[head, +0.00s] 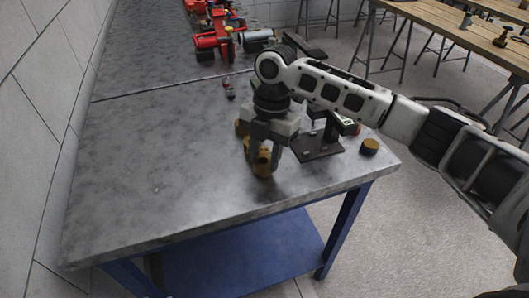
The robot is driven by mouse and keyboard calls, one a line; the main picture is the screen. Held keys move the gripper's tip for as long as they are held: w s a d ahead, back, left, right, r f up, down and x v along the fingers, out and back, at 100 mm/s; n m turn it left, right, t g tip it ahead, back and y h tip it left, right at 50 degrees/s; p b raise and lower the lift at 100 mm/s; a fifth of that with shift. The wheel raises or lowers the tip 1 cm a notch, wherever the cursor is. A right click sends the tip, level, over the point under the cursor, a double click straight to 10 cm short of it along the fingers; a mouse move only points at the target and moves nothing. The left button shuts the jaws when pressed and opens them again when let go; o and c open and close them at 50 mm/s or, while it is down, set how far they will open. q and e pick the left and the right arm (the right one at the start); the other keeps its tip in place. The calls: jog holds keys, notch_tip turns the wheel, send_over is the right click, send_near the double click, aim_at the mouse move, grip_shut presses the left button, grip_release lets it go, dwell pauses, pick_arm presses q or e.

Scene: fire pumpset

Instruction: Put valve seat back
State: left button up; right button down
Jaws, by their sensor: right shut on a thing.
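My right gripper (264,158) points down over the near part of the grey workbench (170,150). Its fingers are shut on a brass-coloured part (262,168), which is at or just above the bench top. I cannot tell for sure whether this part is the valve seat. More brass (240,128) shows to the left behind the fingers, and the gripper hides part of it. A short round brass piece with a dark top (369,146) stands near the bench's right edge. My left gripper is not in view.
A black fixture with a flat base plate (318,148) stands just right of the gripper, partly hidden by my arm. A small red and grey item (229,90) lies behind. Red tools (212,40) crowd the far end. The bench's left and front are clear.

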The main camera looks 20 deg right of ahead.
jog(key=shift+f, duration=0.45)
jog(key=c, duration=0.9)
grip_release()
